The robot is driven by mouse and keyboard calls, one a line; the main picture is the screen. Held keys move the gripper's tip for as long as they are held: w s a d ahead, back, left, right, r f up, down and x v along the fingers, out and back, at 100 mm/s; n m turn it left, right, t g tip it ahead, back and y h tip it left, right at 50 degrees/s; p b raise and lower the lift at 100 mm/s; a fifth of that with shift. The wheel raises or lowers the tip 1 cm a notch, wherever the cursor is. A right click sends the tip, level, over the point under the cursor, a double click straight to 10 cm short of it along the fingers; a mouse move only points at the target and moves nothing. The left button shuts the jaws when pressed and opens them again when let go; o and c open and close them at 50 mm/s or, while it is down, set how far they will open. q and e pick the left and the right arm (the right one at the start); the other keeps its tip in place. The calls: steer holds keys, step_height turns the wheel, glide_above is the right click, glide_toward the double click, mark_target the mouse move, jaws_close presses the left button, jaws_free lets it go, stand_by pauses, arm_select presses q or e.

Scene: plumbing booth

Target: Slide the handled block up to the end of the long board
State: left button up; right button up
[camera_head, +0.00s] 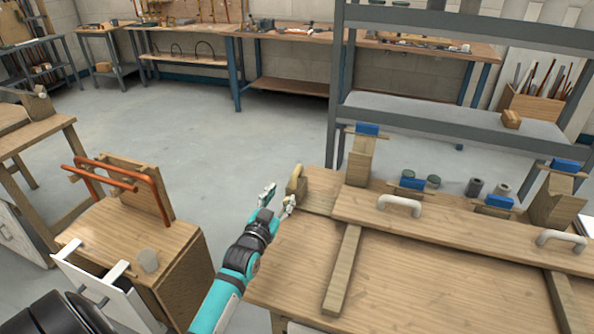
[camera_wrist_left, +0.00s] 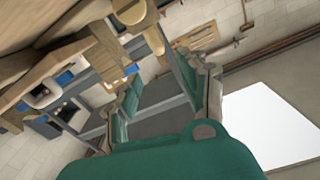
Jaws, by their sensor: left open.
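The long board (camera_head: 450,229), with two pale handles, lies across the bench to the right of the block. A gap shows between the block and the board's left end. My left gripper (camera_head: 278,199) is open and empty, just left of the block and apart from it. In the left wrist view, my open fingers (camera_wrist_left: 166,98) have nothing between them. Rounded wooden parts (camera_wrist_left: 131,12) show above them; I cannot tell if they are the block. My right gripper is not in view.
Wooden strips (camera_head: 343,270) lie on the workbench (camera_head: 285,270). Blue-topped wooden stands (camera_head: 360,158) rise behind the board. A grey shelf (camera_head: 450,118) stands at the back. A wooden cabinet with orange pipe (camera_head: 155,240) is at left. Open floor lies between.

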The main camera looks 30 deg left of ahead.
mark_target(294, 175)
arm_select(q)
steer(key=x, duration=0.4)
steer(key=shift+w+a, duration=0.1)
steer(key=shift+w, duration=0.2)
steer(key=x, duration=0.7)
steer(key=shift+w+f, duration=0.1)
steer(key=shift+w, duration=0.15)
steer(key=shift+w+a+b, duration=0.15)
steer(key=shift+w+b, duration=0.15)
steer(key=shift+w, duration=0.2)
jaws_close()
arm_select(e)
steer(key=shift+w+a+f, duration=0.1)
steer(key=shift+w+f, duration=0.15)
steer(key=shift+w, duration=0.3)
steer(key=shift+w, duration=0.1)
